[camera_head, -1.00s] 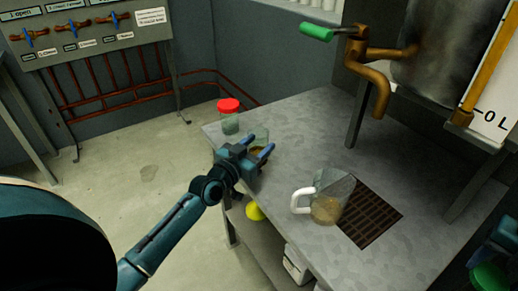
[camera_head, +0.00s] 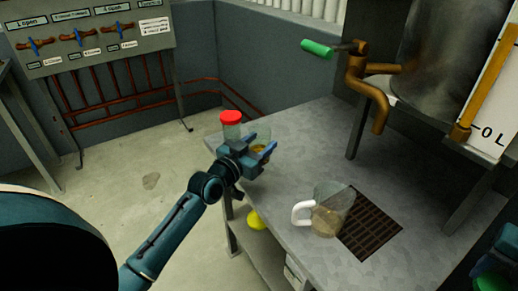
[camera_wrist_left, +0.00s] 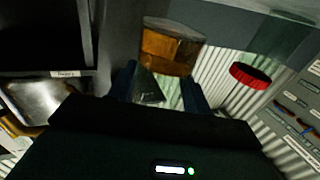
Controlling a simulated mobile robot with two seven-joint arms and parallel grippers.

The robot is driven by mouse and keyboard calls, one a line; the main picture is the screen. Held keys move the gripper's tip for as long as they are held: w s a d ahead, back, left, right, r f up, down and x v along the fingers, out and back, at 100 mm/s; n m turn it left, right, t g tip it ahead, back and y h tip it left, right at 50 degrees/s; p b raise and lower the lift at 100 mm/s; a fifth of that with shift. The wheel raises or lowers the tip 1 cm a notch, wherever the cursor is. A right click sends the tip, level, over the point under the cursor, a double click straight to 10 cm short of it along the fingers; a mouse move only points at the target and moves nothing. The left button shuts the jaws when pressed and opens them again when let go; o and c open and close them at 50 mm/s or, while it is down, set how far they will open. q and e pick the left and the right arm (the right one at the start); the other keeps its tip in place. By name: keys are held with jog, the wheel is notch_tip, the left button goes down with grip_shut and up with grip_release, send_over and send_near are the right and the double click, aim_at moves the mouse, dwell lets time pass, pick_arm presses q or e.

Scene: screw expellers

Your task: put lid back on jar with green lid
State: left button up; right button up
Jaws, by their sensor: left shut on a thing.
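A lidless glass jar with amber contents (camera_head: 262,136) is at the far left end of the table in the head view. My left gripper (camera_head: 251,149) is shut on it, one finger on each side. In the left wrist view the jar (camera_wrist_left: 172,50) shows ahead of the fingers (camera_wrist_left: 165,88). I cannot tell if the jar touches the table. A green lid (camera_head: 491,283) shows at the bottom right corner of the head view, against my right gripper (camera_head: 503,257), which is partly cut off. Its fingers are not clear.
A red-lidded jar (camera_head: 231,124) stands just behind the held jar; its lid shows in the left wrist view (camera_wrist_left: 250,75). A glass jug with a white handle (camera_head: 327,216) stands by a floor grate (camera_head: 370,222) in the tabletop. A brown tap (camera_head: 368,85) overhangs the table.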

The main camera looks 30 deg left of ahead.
aim_at(259, 126)
pick_arm(q)
jog(key=shift+r+p, duration=0.6)
jog(key=shift+r, duration=2)
pick_arm(e)
jog(key=shift+r, duration=0.75)
pick_arm(q)
jog(key=shift+r, duration=0.1)
jog(key=o, duration=0.5)
jog(key=c, duration=0.8)
